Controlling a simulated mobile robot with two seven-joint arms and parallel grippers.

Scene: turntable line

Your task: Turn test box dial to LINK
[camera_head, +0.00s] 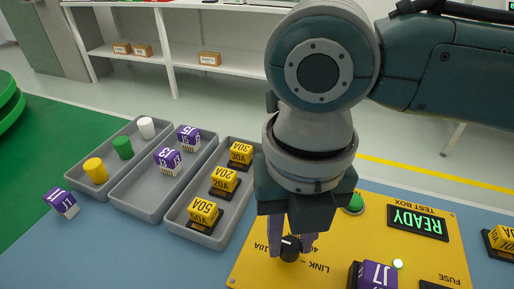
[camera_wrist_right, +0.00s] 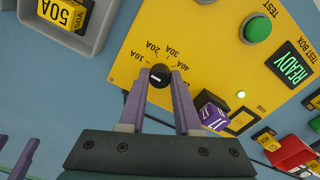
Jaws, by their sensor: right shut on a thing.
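The yellow test box (camera_head: 345,225) lies at the lower right of the head view and fills the middle of the wrist view (camera_wrist_right: 205,45). Its black round dial (camera_head: 290,249) has a short white mark, seen in the wrist view (camera_wrist_right: 160,75); which label it points to is unclear. The LINK label (camera_head: 312,268) shows beside the dial in the head view. My right gripper (camera_head: 291,238) points down with its purple fingers on both sides of the dial, shut on it; the wrist view shows them too (camera_wrist_right: 159,83).
A green button (camera_head: 354,204), a lit READY display (camera_head: 417,222) and a purple J7 block (camera_head: 376,275) are close to the dial. Grey trays (camera_head: 162,215) with coloured pegs and labelled blocks stand left. A loose purple block (camera_head: 61,203) lies beside them.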

